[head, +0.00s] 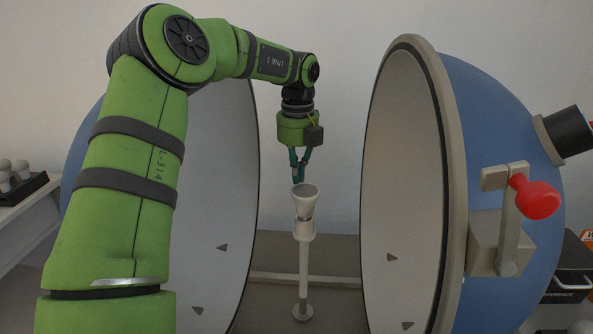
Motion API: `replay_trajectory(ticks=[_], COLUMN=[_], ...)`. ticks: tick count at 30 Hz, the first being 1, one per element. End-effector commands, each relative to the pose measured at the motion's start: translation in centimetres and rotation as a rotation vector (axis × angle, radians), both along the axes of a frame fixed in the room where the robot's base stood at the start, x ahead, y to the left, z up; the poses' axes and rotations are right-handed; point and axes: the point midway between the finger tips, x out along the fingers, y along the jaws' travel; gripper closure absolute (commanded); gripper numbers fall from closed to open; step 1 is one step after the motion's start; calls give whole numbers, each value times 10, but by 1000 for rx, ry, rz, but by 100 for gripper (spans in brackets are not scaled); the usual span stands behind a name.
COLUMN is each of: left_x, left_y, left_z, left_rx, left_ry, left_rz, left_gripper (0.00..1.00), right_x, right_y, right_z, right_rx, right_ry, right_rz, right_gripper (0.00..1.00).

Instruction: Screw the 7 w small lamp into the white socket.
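A white flared lamp (305,195), wide end up, stands on the white socket (304,230). The socket tops a thin upright post (303,275) between two open hemispheres. The lamp's narrow neck shows above the socket rim; how far it is seated cannot be told. No wattage mark can be read. My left gripper (297,180) points straight down right above the lamp. Its teal fingers converge at the lamp's upper rim, and whether they touch or pinch it cannot be told. My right gripper is not in view.
The blue right hemisphere (507,130) has a red-knobbed latch (536,198) and stands close beside the post. The left hemisphere (225,200) is partly behind my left arm. Several white bulbs (20,168) stand in a dark tray (28,190) at far left. A black case (572,275) is at right.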

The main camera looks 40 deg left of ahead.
Motion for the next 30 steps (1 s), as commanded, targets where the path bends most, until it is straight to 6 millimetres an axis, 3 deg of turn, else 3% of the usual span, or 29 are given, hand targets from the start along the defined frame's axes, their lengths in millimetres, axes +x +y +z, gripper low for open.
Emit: replay_trajectory(ticks=[24,30], left_x=[7,10], left_y=[-64,-74], left_z=[-3,-3], left_rx=[-14,-10], left_ry=[9,7], left_rz=[-1610,-1889], left_gripper=[100,100], right_x=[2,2], right_y=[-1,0], right_z=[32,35], right_rx=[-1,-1], right_ry=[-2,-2], right_rz=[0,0], right_gripper=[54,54])
